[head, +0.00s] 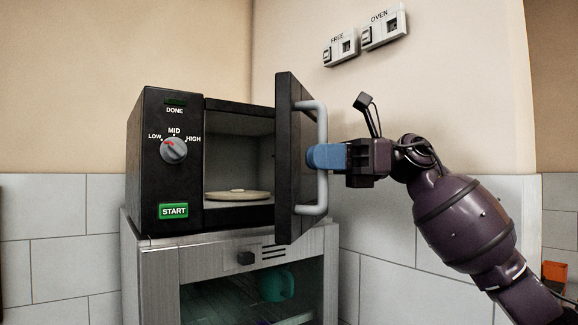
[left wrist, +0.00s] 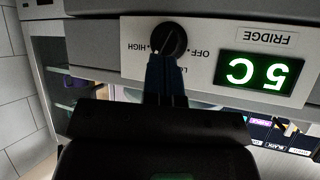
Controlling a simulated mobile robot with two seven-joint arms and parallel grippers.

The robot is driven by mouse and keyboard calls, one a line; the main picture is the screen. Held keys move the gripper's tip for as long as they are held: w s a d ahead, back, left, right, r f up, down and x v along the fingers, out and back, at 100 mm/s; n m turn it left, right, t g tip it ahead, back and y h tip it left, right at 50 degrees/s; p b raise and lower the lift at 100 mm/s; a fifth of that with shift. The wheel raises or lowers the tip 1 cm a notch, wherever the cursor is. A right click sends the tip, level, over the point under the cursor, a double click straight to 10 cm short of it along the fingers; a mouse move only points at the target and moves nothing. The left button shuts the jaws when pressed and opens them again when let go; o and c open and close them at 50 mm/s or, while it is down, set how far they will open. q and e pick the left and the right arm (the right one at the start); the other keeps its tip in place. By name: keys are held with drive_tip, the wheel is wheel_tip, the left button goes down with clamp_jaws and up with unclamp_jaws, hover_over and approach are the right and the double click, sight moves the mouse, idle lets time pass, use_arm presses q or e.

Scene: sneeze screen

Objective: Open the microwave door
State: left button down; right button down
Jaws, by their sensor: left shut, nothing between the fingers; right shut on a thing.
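The black microwave (head: 150,185) stands on a grey cabinet, with its door (head: 289,160) swung open toward the right. Inside it a round pale plate (head: 237,195) is visible. The door has a grey curved vertical handle (head: 322,195). My right gripper (head: 315,157), with blue fingers, reaches in from the right and is shut on the handle at about mid-height. My left gripper (left wrist: 165,60) shows only in the left wrist view. It is shut and empty, its tips at or just in front of a black knob (left wrist: 168,40); contact is unclear.
The grey cabinet (head: 160,280) has a glass front with a teal mug (head: 277,285) behind it. In the left wrist view, an upside-down fridge panel has a green display (left wrist: 262,72). Tiled wall lies behind.

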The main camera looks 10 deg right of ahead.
drive_tip(key=d, duration=0.2)
drive_tip(key=s+d, duration=0.1)
drive_tip(key=d, duration=0.1)
drive_tip(key=shift+s+d+b, duration=0.1)
drive_tip(key=shift+s+b, duration=0.1)
drive_tip(key=shift+b, duration=0.1)
drive_tip(key=c, duration=1.1)
unclamp_jaws()
drive_tip(key=shift+r, duration=0.15)
wheel_tip(320, 180, up, 20)
drive_tip(key=p, duration=0.1)
drive_tip(key=shift+p, duration=0.35)
